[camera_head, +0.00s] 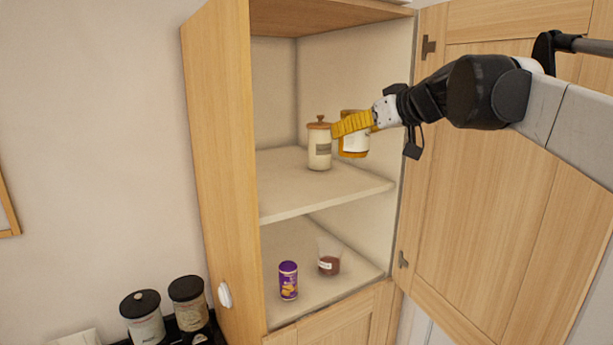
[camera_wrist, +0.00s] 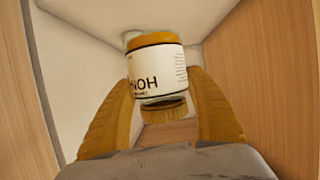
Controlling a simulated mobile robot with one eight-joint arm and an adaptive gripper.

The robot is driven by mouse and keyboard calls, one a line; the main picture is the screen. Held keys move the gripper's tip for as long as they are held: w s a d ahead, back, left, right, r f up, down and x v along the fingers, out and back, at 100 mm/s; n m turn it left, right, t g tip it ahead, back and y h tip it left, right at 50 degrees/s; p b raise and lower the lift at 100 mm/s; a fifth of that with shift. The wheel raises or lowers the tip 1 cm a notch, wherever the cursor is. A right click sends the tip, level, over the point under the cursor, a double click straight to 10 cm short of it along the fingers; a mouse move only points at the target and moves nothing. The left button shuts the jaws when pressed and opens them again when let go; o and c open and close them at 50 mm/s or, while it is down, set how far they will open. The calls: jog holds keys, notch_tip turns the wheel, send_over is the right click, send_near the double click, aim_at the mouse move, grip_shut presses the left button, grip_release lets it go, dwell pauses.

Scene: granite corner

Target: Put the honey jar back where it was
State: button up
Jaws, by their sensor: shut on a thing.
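The honey jar (camera_head: 356,143) has a white label and amber showing at its end. My gripper (camera_head: 347,135), with yellow fingers, is shut on it inside the cupboard, above the upper shelf (camera_head: 290,190). The jar looks upright in the head view. In the wrist view the honey jar (camera_wrist: 158,68) sits between the two fingers of my gripper (camera_wrist: 163,85), lettering upside down, with a brown lid at the lower end. Whether its base touches the shelf I cannot tell.
A cream canister (camera_head: 320,150) with a wooden lid stands just left of the jar. A purple can (camera_head: 288,281) and a glass jar (camera_head: 329,263) with brown contents stand on the lower shelf. The open cupboard door (camera_head: 500,210) is at right. The upper shelf's front is clear.

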jog(key=shift+w+a+f+p, duration=0.55)
jog(key=shift+w+a+f, duration=0.15)
jog(key=shift+a+f, duration=1.05)
jog(key=shift+w+a+f+p, duration=0.55)
jog(key=shift+w+a+f, duration=0.15)
jog(key=shift+a+f, duration=1)
jog(key=shift+w+a+f+p, duration=0.55)
jog(key=shift+w+a+f, duration=0.15)
jog(key=shift+a+f, duration=1.05)
jog(key=shift+d, duration=0.2)
jog(key=shift+s+f, duration=0.1)
jog(key=o, duration=1.4)
